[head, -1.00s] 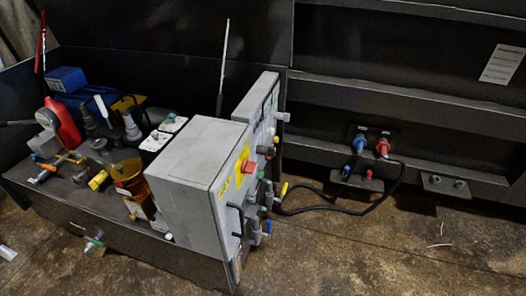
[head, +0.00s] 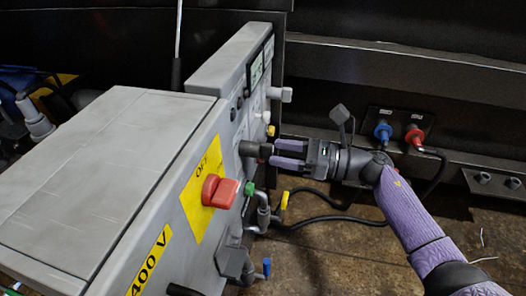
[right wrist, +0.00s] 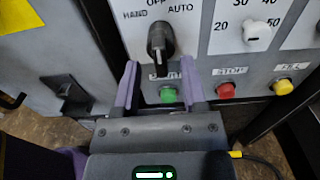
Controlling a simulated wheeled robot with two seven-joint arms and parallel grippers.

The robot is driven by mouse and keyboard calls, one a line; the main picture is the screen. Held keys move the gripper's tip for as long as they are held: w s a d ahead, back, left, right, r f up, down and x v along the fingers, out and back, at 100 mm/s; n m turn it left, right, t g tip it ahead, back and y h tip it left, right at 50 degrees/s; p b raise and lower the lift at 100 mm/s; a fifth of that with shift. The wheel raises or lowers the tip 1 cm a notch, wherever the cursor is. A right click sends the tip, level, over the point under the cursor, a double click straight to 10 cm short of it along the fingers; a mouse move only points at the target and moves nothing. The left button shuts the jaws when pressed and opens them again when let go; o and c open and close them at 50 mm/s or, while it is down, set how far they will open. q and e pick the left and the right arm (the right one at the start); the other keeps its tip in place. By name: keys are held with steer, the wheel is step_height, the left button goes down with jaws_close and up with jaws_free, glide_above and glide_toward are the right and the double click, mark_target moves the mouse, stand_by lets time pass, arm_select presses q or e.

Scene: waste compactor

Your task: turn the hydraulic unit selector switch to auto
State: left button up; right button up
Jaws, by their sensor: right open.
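The selector switch is a black knob (right wrist: 160,40) on the grey panel in the right wrist view, with HAND at its left, a partly cut-off OFF above and AUTO at its right. Its handle stands roughly upright, near OFF. It also shows in the head view as a dark knob (head: 250,148) sticking out of the control box. My right gripper (right wrist: 159,66) is open, with its purple fingers on either side just below the knob, not closed on it. In the head view the right gripper (head: 272,153) comes in from the right at the knob. My left gripper is out of view.
Below the knob are a green button (right wrist: 168,95), a red button (right wrist: 226,90) and a yellow button (right wrist: 283,86). A white dial (right wrist: 257,37) is at right. A large red switch (head: 220,191) sticks out near my gripper. Black cables (head: 330,218) hang below my right arm.

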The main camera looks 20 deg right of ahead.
mark_target(268, 151)
steer(key=x, duration=0.2)
steer(key=shift+w+a+f+b, duration=0.1)
steer(key=shift+w+a+b, duration=0.1)
steer(key=shift+a+b, duration=0.1)
steer(key=shift+w+a, duration=0.15)
steer(key=shift+a, duration=0.1)
steer(key=shift+c, duration=0.4)
jaws_close()
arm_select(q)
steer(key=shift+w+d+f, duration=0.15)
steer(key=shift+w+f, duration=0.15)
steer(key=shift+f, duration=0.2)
